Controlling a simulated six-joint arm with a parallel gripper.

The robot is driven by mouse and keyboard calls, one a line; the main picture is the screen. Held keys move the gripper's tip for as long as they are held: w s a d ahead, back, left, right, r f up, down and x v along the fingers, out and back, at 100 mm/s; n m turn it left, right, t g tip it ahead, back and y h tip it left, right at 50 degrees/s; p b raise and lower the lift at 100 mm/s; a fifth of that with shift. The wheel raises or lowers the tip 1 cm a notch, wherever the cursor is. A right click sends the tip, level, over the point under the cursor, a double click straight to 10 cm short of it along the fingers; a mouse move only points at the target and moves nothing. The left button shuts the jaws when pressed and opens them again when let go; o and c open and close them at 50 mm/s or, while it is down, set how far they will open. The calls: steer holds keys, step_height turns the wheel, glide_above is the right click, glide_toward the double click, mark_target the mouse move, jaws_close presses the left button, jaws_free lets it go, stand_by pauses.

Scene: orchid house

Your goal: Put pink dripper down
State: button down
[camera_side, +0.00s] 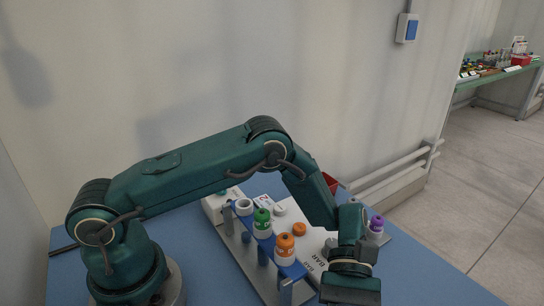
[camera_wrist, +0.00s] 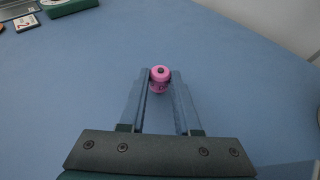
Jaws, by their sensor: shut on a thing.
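The pink dripper (camera_wrist: 160,79) shows in the wrist view between the two fingertips of my gripper (camera_wrist: 160,90). My gripper is shut on it, and its round top with a dark centre faces the camera. Blue table surface (camera_wrist: 230,75) surrounds it in that view; I cannot tell whether the dripper touches the table. In the side view my gripper is at the lower right, over the front of the blue table (camera_side: 430,275), and the arm hides the dripper there.
A blue rack (camera_side: 262,240) in the side view holds an orange bottle (camera_side: 285,247) and a green bottle (camera_side: 262,221). A purple-capped bottle (camera_side: 376,226) stands behind my wrist. An orange cap (camera_side: 299,229) lies on the white board. The table at right is clear.

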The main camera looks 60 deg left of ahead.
steer(key=shift+r, duration=0.15)
step_height(320, 180, up, 4)
steer(key=w+a+r, duration=0.4)
steer(key=a+r, duration=0.2)
steer(key=a, duration=0.4)
steer(key=w+a+r+n+t+h, duration=0.2)
steer(key=w+a+n+t+h, duration=0.2)
steer(key=w+a+n+t, duration=0.65)
steer(key=w+a+r+n+t+y, duration=0.15)
steer(key=a+n+t+y, duration=0.5)
steer(key=a, duration=1.55)
steer(key=shift+w+d+f+n+t+h, duration=0.15)
steer(key=shift+w+d+f+t+h, duration=0.2)
steer(key=shift+w+d+f, duration=1.25)
steer(key=shift+w+d+f+n+t+h, duration=0.25)
steer(key=shift+w+d+f+h, duration=0.25)
steer(key=shift+w+d+f, duration=1.1)
steer(key=shift+w+d+f+n+t+h, duration=0.1)
steer(key=shift+w+d+f+t+h, duration=0.5)
steer(key=shift+f, duration=1.75)
